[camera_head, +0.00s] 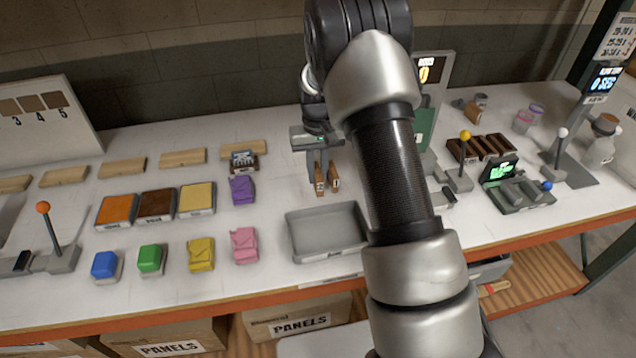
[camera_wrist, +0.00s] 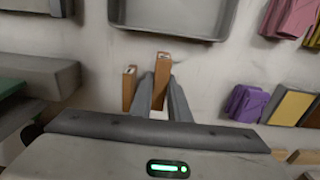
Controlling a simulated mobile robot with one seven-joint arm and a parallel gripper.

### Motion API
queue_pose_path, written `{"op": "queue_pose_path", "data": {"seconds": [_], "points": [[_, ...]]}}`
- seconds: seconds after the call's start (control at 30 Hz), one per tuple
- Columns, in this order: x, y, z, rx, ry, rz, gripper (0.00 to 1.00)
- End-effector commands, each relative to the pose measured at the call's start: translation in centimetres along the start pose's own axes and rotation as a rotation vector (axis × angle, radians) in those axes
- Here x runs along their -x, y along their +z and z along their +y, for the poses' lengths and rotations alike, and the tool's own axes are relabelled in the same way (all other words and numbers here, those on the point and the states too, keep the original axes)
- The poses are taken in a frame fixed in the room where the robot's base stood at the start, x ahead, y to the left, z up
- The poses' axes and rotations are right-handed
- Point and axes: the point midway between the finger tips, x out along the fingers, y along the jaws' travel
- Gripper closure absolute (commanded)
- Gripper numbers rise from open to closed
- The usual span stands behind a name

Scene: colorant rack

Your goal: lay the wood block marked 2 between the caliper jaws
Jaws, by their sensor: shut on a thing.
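My gripper (camera_head: 318,178) is shut on a wood block (camera_head: 320,186), which stands upright between the fingers. In the wrist view my gripper (camera_wrist: 162,88) holds the block (camera_wrist: 160,82) with its small top label showing, too blurred to read. A second upright wood block (camera_head: 334,178) stands close beside it, outside the fingers; it also shows in the wrist view (camera_wrist: 130,88). Which one is marked 2 I cannot tell. A grey device with a green lit screen (camera_head: 499,170) and a blue knob, at the right, looks like the caliper; its jaws are not clear.
An empty grey tray (camera_head: 326,232) lies just in front of the blocks. Purple (camera_head: 242,190) and pink (camera_head: 244,244) packets lie to the left.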

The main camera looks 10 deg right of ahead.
Motion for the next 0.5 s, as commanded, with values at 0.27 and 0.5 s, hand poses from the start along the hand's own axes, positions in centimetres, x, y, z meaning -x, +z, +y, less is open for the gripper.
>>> {"op": "queue_pose_path", "data": {"seconds": [0.27, 0.5], "points": [[-3.1, 0.1, 0.0, 0.0, 0.001, -0.003, 1.0], [-3.9, 0.0, 0.0, 0.0, 0.0, 0.001, 1.0]]}}
